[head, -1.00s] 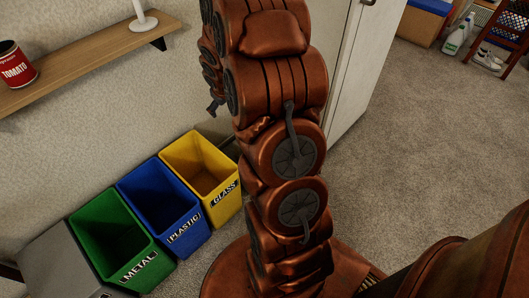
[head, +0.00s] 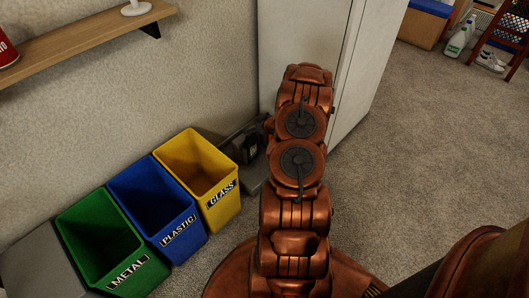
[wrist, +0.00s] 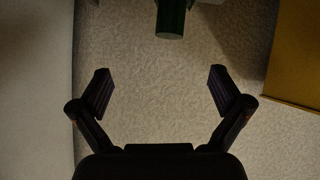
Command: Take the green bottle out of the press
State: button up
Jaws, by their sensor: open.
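The green bottle (wrist: 171,18) shows in the wrist view as a dark green cylinder at the top edge, with only one end in the picture. My gripper (wrist: 161,78) is open and empty in the wrist view. The bottle lies beyond the fingertips, slightly right of the midline, and is not between them. In the head view my arm hides the gripper. A grey device that looks like the press (head: 256,182) stands on the floor between the yellow bin and the white cabinet, partly behind my arm. A dark shape is in it; I cannot tell if that is the bottle.
The yellow GLASS bin (head: 226,203) stands close left of the press, then the blue PLASTIC bin (head: 182,238) and green METAL bin (head: 128,277). The white cabinet (head: 297,40) is close behind my arm. A wall shelf (head: 85,38) is upper left.

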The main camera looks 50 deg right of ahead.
aim_at(253, 143)
jog(key=s+f+t+y+b, duration=0.1)
jog(key=s+f+t+b, duration=0.1)
jog(key=s+f, duration=0.5)
notch_tip(253, 143, down, 4)
jog(key=shift+a+r+t+b, duration=0.15)
jog(key=shift+a+t+b, duration=0.15)
jog(key=shift+t, duration=0.5)
jog(key=shift+w, duration=0.1)
jog(key=b+x, duration=0.2)
jog(key=x, duration=0.4)
jog(key=shift+w, duration=0.2)
jog(key=shift+w+f+b, duration=0.25)
jog(key=shift+w+b, duration=0.05)
jog(key=shift+w, duration=0.35)
jog(key=c, duration=0.8)
